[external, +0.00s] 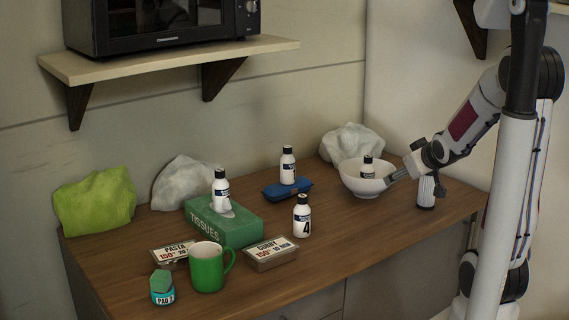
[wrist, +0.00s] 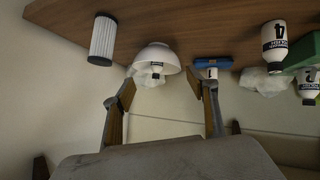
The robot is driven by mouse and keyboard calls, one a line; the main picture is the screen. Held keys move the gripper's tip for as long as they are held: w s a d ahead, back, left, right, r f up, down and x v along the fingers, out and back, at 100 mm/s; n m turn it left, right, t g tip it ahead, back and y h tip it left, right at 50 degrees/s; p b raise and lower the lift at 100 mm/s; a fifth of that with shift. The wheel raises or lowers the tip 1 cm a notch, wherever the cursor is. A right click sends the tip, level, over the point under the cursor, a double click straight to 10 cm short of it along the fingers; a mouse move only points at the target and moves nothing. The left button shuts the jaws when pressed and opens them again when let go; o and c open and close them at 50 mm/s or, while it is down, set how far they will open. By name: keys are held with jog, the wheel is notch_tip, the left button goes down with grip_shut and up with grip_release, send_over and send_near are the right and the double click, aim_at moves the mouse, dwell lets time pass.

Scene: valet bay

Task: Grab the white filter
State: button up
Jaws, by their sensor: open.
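The white filter (external: 426,192) is a ribbed white cylinder with dark ends. It stands upright at the right end of the wooden counter, to the right of the white bowl. In the wrist view, which looks upside down, the filter (wrist: 103,42) is at the upper left, outside the space between my fingers. My gripper (external: 392,177) is at the bowl's right side in the external view, apart from the filter. In the wrist view my gripper (wrist: 166,98) has its fingers spread with nothing held between them.
A white bowl (external: 352,181) with a bottle (external: 368,168) showing at it is close to my gripper. The counter's front right is clear.

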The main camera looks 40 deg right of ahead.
aim_at(433, 179)
jog(key=d+f+t, duration=0.1)
jog(key=d+f, duration=0.1)
jog(key=d, duration=0.2)
jog(key=d+f+t+h, duration=0.1)
jog(key=d+f, duration=0.1)
jog(key=d, duration=0.3)
jog(key=w+d+f+m+t+h, duration=0.1)
jog(key=d+f+t, duration=0.1)
jog(key=d, duration=0.3)
jog(key=shift+f, duration=0.3)
jog(key=shift+s+d+f+m+t, duration=0.3)
jog(key=shift+d+m+t, duration=0.1)
jog(key=shift+s+d+f+m+t+h, duration=0.25)
jog(key=shift+s+d+m+t+h, duration=0.05)
jog(key=shift+s+m+t, duration=0.1)
jog(key=shift+s+d+m+t, duration=0.2)
jog(key=shift+s+m+t, duration=0.2)
jog(key=shift+s+m, duration=0.15)
jog(key=shift+x, duration=1.35)
